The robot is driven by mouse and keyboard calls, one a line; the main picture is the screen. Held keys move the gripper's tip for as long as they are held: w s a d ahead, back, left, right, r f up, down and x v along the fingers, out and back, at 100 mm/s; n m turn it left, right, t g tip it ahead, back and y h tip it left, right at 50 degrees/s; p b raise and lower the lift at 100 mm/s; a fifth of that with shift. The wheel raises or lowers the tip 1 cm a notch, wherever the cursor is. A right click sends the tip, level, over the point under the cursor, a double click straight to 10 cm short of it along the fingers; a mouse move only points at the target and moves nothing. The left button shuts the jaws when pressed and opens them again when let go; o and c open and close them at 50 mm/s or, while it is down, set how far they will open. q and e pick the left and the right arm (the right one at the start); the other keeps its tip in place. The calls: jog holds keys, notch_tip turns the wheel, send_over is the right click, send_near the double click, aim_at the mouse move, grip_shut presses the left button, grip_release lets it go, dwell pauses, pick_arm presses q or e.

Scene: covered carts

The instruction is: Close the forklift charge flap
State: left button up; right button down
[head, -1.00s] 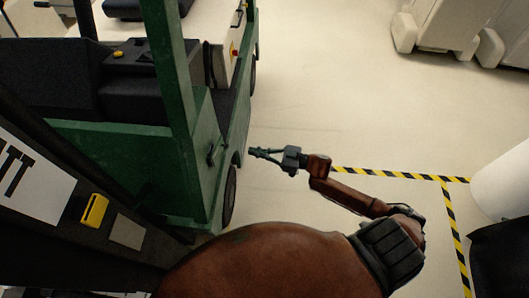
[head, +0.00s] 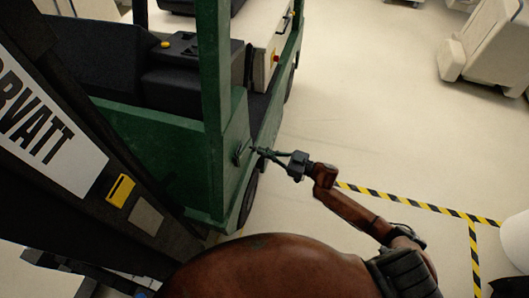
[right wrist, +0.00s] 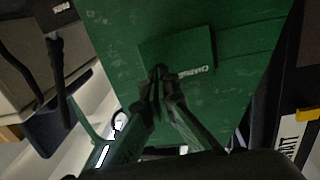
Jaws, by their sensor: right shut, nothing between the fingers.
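The green forklift (head: 150,140) stands at the left of the head view. Its charge flap (right wrist: 195,52), a small green panel with a white "CHARGING"-like label, shows in the right wrist view against the green side. In the head view the flap (head: 240,153) is a small dark shape, seen edge-on. My right gripper (head: 257,150) is shut and empty, its tips at or very near the flap. In the right wrist view its fingertips (right wrist: 160,72) overlap the flap's lower part; I cannot tell whether they touch, nor how far the flap stands open. My left gripper is out of view.
A dark sloping beam with a white lettered sign (head: 45,125) and a yellow part (head: 120,190) fills the lower left. Yellow-black floor tape (head: 400,203) runs at the right. White covered carts (head: 490,50) stand at the upper right. The floor between is clear.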

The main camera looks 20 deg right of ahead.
jog(key=shift+w+a+n+g+y, duration=0.15)
jog(key=shift+w+n+g+y, duration=0.15)
jog(key=shift+w, duration=0.3)
jog(key=shift+w+a+n+g+y, duration=0.1)
jog(key=shift+w+n+g+y, duration=0.15)
jog(key=shift+w, duration=0.35)
jog(key=w+v, duration=0.1)
jog(key=v, duration=1.3)
jog(key=shift+d, duration=0.4)
jog(key=shift+r, duration=0.15)
